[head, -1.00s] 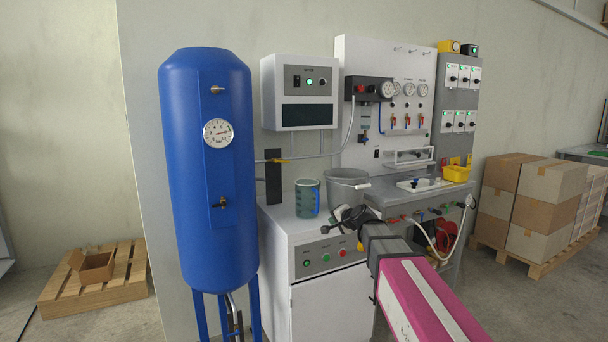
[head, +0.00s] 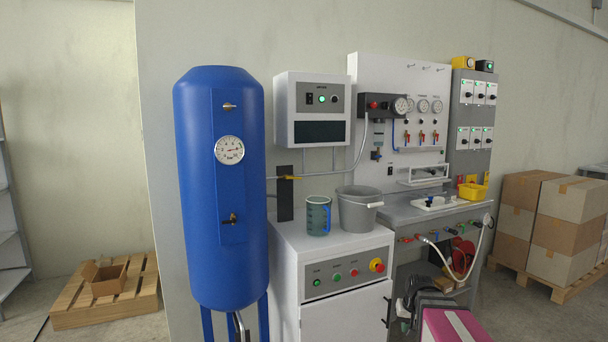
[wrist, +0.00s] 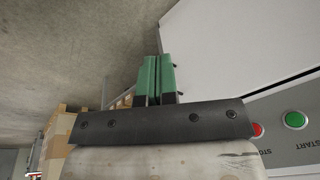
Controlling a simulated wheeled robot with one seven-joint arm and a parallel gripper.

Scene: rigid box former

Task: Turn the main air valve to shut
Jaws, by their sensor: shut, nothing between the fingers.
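A thin pipe runs from the blue air tank (head: 222,270) to the right along the wall. A small yellow lever valve (head: 289,178) sits on this pipe, in front of a black plate; its lever looks roughly in line with the pipe. I take it for the main air valve, though no label can be read. My gripper (head: 405,312) is low at the right of the white cabinet, well below and right of the valve, partly cut by the lower edge. In the wrist view my green fingers (wrist: 158,75) are together and empty. The valve is not in the wrist view.
The white cabinet (head: 330,243) holds a green mug (head: 318,215) and a grey bucket (head: 357,212) below and right of the valve. A white control box (head: 312,108) hangs above. Floor left of the tank holds a pallet (head: 75,310).

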